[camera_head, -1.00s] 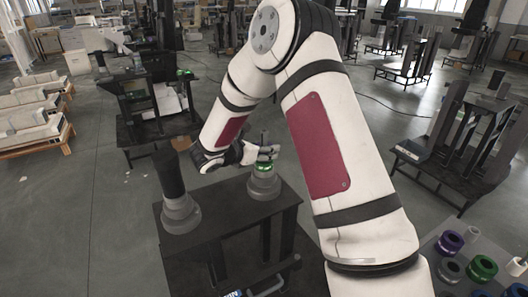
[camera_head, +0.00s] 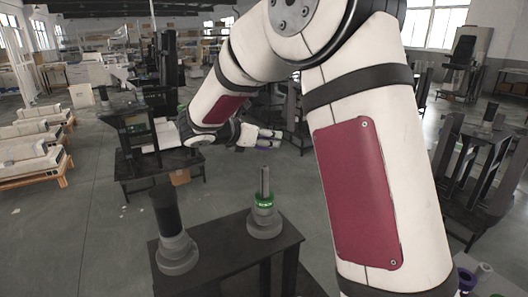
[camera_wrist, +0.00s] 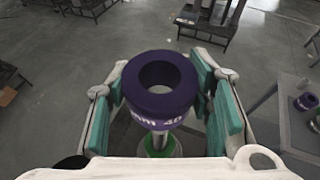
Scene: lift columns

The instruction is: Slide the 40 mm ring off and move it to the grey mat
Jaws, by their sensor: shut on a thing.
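My gripper (camera_head: 268,138) is shut on the purple ring, which the wrist view shows between the teal finger pads. The purple ring (camera_wrist: 160,84) carries a "40" mark on its side and its hole looks empty. In the head view the fingers are above the tip of a thin grey post (camera_head: 265,182); only a little purple (camera_head: 264,149) shows under them. A green ring (camera_head: 264,201) sits low on that post, above a grey round base (camera_head: 265,223). The wrist view shows the green ring (camera_wrist: 160,146) below the purple one. I cannot make out the grey mat.
The post stands on a dark table (camera_head: 218,262). A black column on a grey base (camera_head: 177,255) stands at its left. Another purple ring (camera_head: 466,279) and other parts show at the bottom right edge, partly cut off. Other stands fill the hall behind.

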